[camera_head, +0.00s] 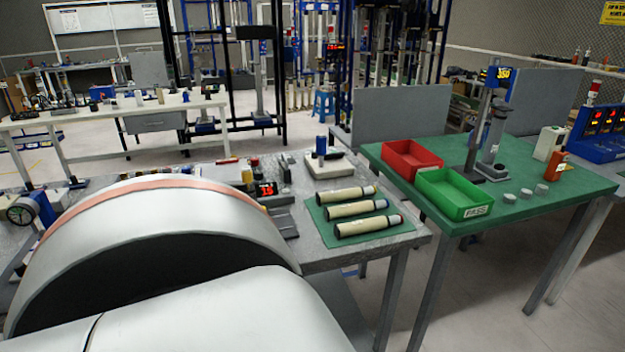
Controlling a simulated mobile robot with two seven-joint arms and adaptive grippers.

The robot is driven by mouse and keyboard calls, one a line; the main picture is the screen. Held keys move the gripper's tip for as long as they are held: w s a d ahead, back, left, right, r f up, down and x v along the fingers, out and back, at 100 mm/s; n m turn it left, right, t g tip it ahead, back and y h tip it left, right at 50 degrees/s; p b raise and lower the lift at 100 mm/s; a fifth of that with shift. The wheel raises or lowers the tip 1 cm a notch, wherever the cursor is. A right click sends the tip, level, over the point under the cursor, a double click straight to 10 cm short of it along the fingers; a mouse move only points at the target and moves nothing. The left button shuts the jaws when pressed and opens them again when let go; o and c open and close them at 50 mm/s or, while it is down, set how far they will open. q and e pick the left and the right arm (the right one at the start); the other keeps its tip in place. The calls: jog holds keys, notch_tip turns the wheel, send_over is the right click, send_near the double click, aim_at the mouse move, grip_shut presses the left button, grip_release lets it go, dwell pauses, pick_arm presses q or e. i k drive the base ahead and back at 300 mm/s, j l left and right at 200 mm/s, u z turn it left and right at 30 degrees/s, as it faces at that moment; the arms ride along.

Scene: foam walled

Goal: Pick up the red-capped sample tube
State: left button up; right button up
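Three cream sample tubes with dark ends lie side by side on a green mat (318,219) on the grey table. The nearest tube (366,227) shows a small red tip at its right end, so it looks like the red-capped one. The middle tube (355,209) has a bluish right end. The farthest tube (345,195) has a pale right end; its cap colour is too small to tell. Neither of my grippers is in view. A large white rounded part, which looks like my own arm, fills the lower left and hides part of the grey table.
A white device with a blue knob (321,150) stands behind the mat, and a red-digit display (265,189) left of it. On the green table at right are a red bin (410,158), a green bin (455,193) and a gauge stand (490,150). A gap separates the tables.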

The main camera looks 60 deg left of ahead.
aim_at(365, 225)
jog(key=j+u, duration=0.1)
jog(key=u, duration=0.3)
jog(key=j+u, duration=0.15)
jog(key=u, duration=0.3)
jog(key=j+u, duration=0.1)
jog(key=u, duration=0.3)
jog(key=i+u, duration=0.1)
jog(key=u, duration=0.3)
